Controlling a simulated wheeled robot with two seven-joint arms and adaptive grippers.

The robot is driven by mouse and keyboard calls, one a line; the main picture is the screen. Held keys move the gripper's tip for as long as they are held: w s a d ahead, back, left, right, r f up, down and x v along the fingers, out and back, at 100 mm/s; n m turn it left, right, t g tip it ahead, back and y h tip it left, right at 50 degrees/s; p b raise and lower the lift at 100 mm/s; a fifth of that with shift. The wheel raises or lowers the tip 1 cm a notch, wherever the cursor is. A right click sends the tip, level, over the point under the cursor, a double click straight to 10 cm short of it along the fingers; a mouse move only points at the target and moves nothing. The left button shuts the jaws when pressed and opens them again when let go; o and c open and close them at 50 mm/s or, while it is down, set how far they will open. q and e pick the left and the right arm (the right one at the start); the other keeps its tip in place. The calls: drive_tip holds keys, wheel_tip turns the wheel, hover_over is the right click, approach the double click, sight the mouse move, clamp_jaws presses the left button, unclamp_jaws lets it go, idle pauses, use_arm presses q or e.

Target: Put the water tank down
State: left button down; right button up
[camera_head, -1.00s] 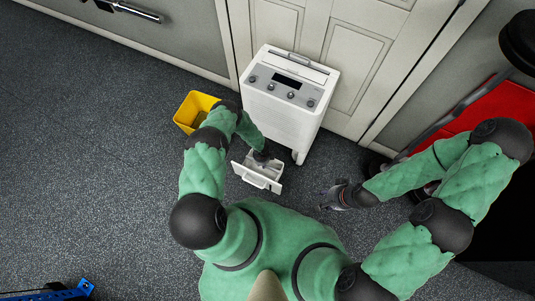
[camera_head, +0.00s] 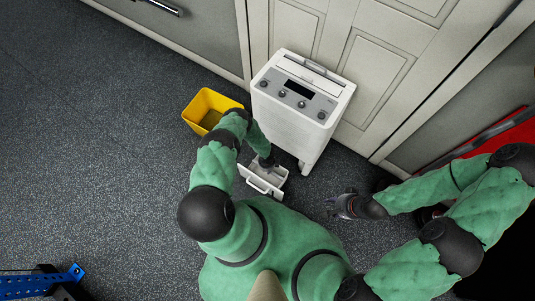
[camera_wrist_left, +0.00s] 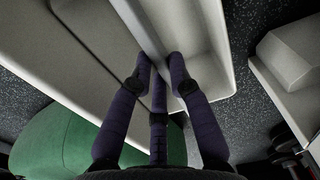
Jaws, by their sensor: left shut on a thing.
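The water tank (camera_head: 263,187) is a white open-topped box with a handle on its front, in front of my body in the head view. My left gripper (camera_head: 268,163) reaches into it from above. In the left wrist view the fingers of that gripper (camera_wrist_left: 160,72) are shut on a pale wall of the tank (camera_wrist_left: 196,28). The head view does not show clearly whether its underside touches the floor. My right gripper (camera_head: 340,206) hangs to the right of the tank, apart from it; its jaws are too small to read.
A white dehumidifier (camera_head: 294,116) with knobs stands behind the tank, against a pale door (camera_head: 375,66). A yellow bucket (camera_head: 207,106) stands left of it. The dark speckled floor (camera_head: 95,150) at the left is clear. A blue metal frame (camera_head: 45,283) is at lower left.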

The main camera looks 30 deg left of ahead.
use_arm(q)
drive_tip(key=shift+f, duration=0.1)
drive_tip(key=c, duration=1.2)
unclamp_jaws()
drive_tip(key=shift+o, duration=0.2)
wheel_tip(320, 180, up, 11)
drive_tip(key=p, duration=0.7)
drive_tip(key=s+d+r+n+h, duration=0.2)
drive_tip(key=d+r+n, duration=0.4)
drive_tip(key=r, duration=0.4)
drive_tip(key=s+d+r+n+h, duration=0.3)
drive_tip(key=d+r+n, duration=0.2)
drive_tip(key=d+r, duration=0.35)
drive_tip(key=s+r+n, duration=0.3)
drive_tip(key=r+n, duration=0.2)
drive_tip(key=r, duration=0.2)
drive_tip(key=s+r+n+y, duration=0.1)
drive_tip(key=s+r+n, duration=0.2)
drive_tip(key=r+n, duration=0.2)
wheel_tip(320, 180, up, 2)
drive_tip(key=shift+s+r, duration=0.15)
drive_tip(key=shift+r, duration=0.05)
